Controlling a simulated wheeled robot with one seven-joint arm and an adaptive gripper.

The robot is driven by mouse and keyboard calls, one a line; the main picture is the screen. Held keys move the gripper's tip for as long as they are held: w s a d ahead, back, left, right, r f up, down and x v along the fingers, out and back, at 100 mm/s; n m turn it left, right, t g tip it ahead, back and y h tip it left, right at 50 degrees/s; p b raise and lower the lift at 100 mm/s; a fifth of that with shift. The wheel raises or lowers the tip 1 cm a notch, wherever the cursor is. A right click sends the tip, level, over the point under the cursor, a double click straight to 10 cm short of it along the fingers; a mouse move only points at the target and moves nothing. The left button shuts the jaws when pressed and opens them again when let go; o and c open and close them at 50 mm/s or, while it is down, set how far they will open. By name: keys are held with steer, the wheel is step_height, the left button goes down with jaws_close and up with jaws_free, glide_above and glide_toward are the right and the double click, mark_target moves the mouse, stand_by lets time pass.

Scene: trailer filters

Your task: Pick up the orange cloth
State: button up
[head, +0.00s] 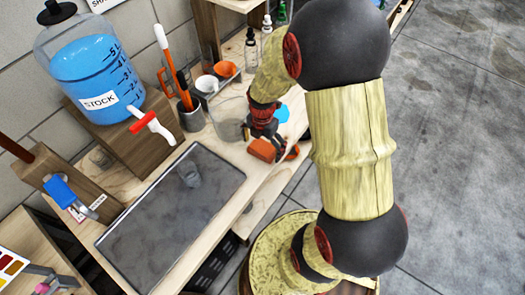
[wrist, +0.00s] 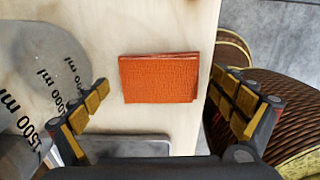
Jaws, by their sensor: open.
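The orange cloth (wrist: 160,79) lies folded in a flat rectangle on the wooden bench (wrist: 182,18), near its edge. In the wrist view it sits between my gripper's (wrist: 168,98) two spread fingers and touches neither. In the head view the orange cloth (head: 262,150) shows just below my gripper (head: 272,139), partly hidden by it. My gripper is open and empty, pointing down over the cloth.
A clear measuring beaker (wrist: 35,75) stands close to the left finger; it also shows in the head view (head: 229,118). A blue stock jug (head: 95,75) stands on a wooden block. Open floor (head: 455,150) lies to the right.

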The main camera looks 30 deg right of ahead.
steer(key=shift+r, duration=0.1)
steer(key=shift+c, duration=0.5)
steer(key=c, duration=1.1)
steer(key=shift+c, duration=0.2)
